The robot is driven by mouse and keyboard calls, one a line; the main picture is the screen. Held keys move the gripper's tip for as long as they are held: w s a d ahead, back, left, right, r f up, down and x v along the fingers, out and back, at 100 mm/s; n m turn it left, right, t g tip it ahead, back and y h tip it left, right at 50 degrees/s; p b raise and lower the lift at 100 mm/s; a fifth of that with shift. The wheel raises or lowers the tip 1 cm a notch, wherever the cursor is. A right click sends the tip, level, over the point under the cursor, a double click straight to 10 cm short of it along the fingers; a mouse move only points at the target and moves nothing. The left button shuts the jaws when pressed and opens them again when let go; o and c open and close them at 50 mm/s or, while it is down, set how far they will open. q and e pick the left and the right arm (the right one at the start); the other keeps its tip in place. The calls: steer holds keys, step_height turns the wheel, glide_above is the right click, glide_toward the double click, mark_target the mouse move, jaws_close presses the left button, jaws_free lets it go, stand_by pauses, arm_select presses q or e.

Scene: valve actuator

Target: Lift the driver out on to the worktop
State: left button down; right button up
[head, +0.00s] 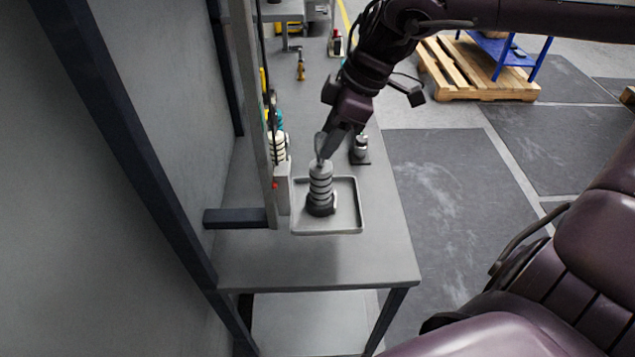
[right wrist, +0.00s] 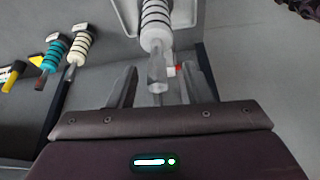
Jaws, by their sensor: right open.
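A grey ridged tool, apparently the driver (head: 320,184), stands upright on a dark round foot in a shallow grey tray (head: 297,231) on the worktop (head: 320,265). In the right wrist view its pale handle with dark grooves (right wrist: 156,22) narrows to a metal end (right wrist: 157,70). My right gripper (head: 324,148) is right above it, pointing down. In the right wrist view the fingers (right wrist: 163,88) are apart, and the metal end shows between them; I cannot tell whether they touch it. My left gripper is not in view.
An upright post (head: 258,120) with a grey box stands left of the tray. Cream (right wrist: 79,48) and teal (right wrist: 53,55) ridged tools are beside it. A small dark-based fitting (head: 360,150) stands behind the tray, to the right. The worktop's front part is clear.

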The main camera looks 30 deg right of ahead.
mark_target(316, 151)
steer(key=shift+w+a+f, duration=0.1)
steer(key=shift+a+f, duration=0.05)
steer(key=shift+f, duration=0.1)
steer(key=x, duration=0.1)
steer(key=p+x, duration=0.2)
steer(key=shift+w+a+f, duration=0.15)
steer(key=shift+w+f, duration=0.15)
steer(key=shift+w, duration=0.05)
steer(key=shift+w+a+f, duration=0.1)
steer(key=shift+f, duration=0.3)
jaws_close()
steer(key=shift+r, duration=0.1)
stand_by(0.6)
